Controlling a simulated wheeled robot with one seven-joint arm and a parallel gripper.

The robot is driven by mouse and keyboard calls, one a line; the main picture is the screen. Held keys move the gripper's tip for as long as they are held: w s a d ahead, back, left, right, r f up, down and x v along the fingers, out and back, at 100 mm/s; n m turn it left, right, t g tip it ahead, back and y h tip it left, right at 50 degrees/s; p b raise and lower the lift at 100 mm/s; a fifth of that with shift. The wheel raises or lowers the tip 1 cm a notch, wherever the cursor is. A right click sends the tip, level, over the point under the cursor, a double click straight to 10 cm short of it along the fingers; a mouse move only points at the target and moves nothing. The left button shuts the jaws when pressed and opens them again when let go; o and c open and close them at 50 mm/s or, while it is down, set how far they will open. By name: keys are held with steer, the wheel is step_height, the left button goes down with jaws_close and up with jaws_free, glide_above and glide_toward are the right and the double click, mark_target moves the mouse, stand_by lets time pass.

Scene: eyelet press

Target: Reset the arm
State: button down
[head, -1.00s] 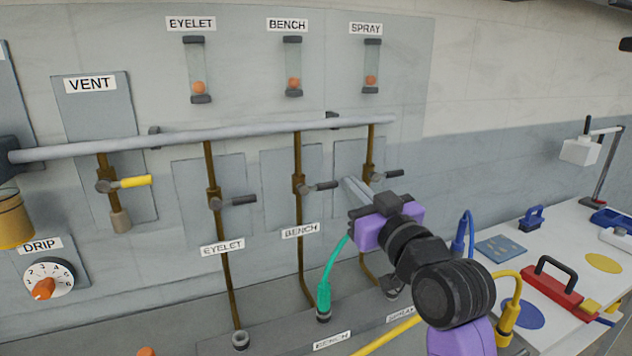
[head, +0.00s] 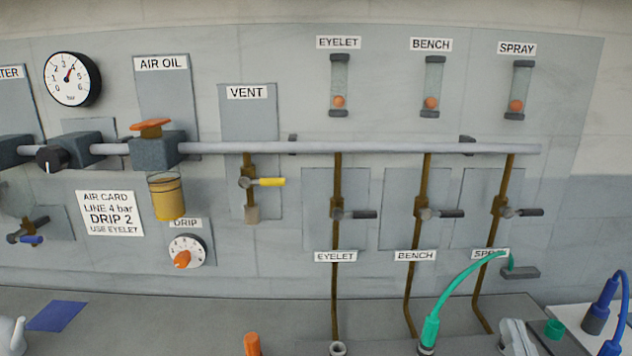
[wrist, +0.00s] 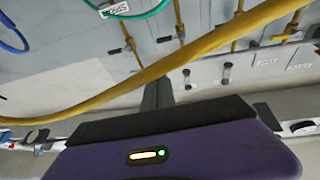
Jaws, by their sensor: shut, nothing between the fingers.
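My gripper (wrist: 157,92) shows in the wrist view as a narrow grey pair of fingers, pressed together and empty, rising from a dark bar. The purple hand body with a small lit yellow-green indicator fills the bottom of that view. A yellow hose (wrist: 190,58) crosses in front of the fingers in the picture; I cannot tell whether it touches them. In the head view I cannot make out my gripper for certain.
The wall panel bears a grey pipe (head: 370,148), a yellow-handled vent valve (head: 265,182), dark-handled valves, a gauge (head: 72,79) and a drip dial (head: 188,252). A green hose (head: 455,289) arches at lower right. A blue hose (head: 599,308) stands at the right edge.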

steer(key=s+a+f+g+y, duration=0.1)
steer(key=s+a+f+g, duration=0.1)
steer(key=s+f, duration=0.4)
steer(key=s+a+f+n+g, duration=0.1)
steer(key=s+f, duration=0.5)
steer(key=s, duration=0.8)
steer(key=s+a+f+n+g+y, duration=0.1)
steer(key=s+a+f+g, duration=0.2)
steer(key=s, duration=0.8)
step_height(320, 180, down, 3)
steer(key=shift+a+r+g+y, duration=0.1)
steer(key=shift+a+g+y, duration=0.2)
steer(key=shift+a+g, duration=0.1)
